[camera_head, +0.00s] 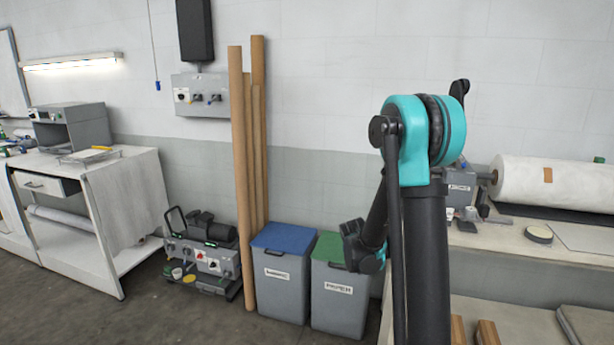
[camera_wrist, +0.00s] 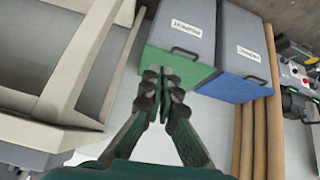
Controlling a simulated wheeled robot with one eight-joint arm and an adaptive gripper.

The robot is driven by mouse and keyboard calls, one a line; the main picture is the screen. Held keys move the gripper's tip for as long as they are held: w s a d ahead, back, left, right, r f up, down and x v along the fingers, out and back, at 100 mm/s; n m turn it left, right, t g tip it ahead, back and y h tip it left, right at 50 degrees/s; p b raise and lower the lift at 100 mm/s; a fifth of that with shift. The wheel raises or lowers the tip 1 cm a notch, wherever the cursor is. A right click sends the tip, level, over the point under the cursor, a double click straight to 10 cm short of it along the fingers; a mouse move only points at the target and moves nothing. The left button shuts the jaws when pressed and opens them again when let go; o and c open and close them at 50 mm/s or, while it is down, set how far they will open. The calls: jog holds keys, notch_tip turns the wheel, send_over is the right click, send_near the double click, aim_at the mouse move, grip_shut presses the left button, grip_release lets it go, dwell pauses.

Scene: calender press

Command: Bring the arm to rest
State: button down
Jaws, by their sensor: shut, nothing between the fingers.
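My arm rises in the right half of the head view, folded at its teal elbow, with the forearm hanging down behind the upright link. My gripper (camera_wrist: 165,82) shows in the wrist view with its dark fingertips together and nothing between them. It appears in front of the green-lidded bin (camera_wrist: 183,38), apart from it as far as I can tell. In the head view the fingertips cannot be made out; the wrist end hangs near the green-lidded bin (camera_head: 338,300).
A blue-lidded bin (camera_head: 283,285) stands left of the green-lidded one. Tall cardboard tubes (camera_head: 240,180) lean on the wall beside a floor machine (camera_head: 203,255). A bench (camera_head: 535,260) with a white roll (camera_head: 550,183) lies right of my arm. Floor is clear at the left front.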

jog(key=s+r+n+g+y, duration=0.2)
jog(key=s+g, duration=0.1)
jog(key=s, duration=2.8)
jog(key=shift+s+d+r, duration=0.4)
